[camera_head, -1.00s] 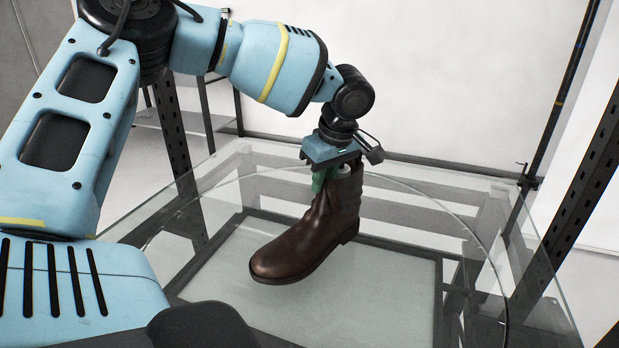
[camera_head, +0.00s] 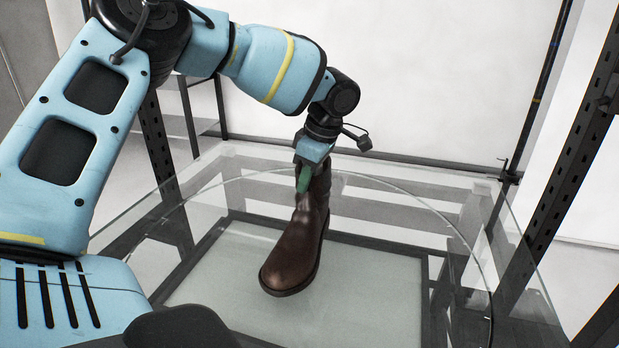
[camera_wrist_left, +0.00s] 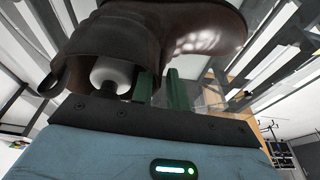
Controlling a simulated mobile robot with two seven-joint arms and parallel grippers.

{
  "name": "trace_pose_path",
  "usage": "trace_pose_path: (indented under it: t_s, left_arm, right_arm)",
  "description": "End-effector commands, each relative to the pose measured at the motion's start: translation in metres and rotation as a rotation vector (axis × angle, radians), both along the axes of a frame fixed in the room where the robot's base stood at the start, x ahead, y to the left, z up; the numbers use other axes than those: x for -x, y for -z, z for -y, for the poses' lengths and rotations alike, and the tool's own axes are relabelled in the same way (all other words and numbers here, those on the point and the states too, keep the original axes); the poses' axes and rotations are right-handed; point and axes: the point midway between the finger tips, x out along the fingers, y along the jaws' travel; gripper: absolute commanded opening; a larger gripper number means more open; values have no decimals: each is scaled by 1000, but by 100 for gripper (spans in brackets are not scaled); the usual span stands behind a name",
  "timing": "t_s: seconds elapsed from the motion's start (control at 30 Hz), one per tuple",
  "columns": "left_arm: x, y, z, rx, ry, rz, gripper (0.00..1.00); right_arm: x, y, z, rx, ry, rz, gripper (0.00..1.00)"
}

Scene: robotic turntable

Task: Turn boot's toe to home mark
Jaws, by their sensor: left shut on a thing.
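A dark brown boot (camera_head: 297,245) stands upright on the round glass turntable (camera_head: 440,225), its toe toward the lower left of the head view. My left gripper (camera_head: 304,180) is at the top of the boot's shaft, its green fingers pointing down and shut on the shaft's edge. In the left wrist view the boot (camera_wrist_left: 185,30) fills the top, with a white round thing (camera_wrist_left: 110,72) inside its opening beside the green fingers (camera_wrist_left: 160,90). I cannot make out a home mark. My right gripper is not in view.
The turntable sits on a glass-topped table with a dark metal frame (camera_head: 385,247). Dark perforated posts (camera_head: 575,150) stand at the right and left. The glass around the boot is clear.

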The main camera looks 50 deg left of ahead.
Motion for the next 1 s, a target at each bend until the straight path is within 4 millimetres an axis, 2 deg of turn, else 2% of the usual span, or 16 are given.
trace_pose_path:
  t_s: [0.67,0.7,0.8,0.9,1.0]
  left_arm:
    - [0,4,-1,0,-30,2,0]
    - [0,4,-1,0,-30,1,19]
    - [0,4,-1,0,-30,1,32]
    - [0,4,-1,0,-30,1,41]
    - [0,4,-1,0,-29,1,41]
  right_arm:
    - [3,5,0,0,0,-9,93]
    - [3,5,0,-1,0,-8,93]
    - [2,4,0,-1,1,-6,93]
    - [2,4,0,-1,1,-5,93]
    - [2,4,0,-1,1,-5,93]
